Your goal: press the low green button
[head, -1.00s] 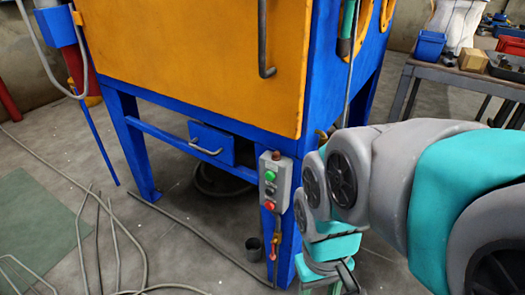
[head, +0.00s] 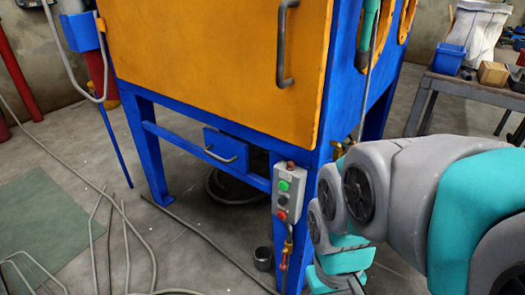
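The green button (head: 284,186) is the upper one on a grey control box (head: 296,192) fixed to the front blue leg of the orange and blue cabinet. A dark button (head: 283,200) and a red button (head: 282,215) sit below it. My arm reaches in from the right, and its wrist hangs just right of and below the box, apart from the green button in the picture. My gripper (head: 340,286) is partly in view at the bottom edge. Its fingertips are cut off, so its opening cannot be seen.
The cabinet's orange door (head: 215,65) has a dark handle (head: 285,45). A blue drawer (head: 226,146) sits under it. Hoses and rods (head: 125,235) lie on the floor at left. A workbench (head: 470,90) is at right.

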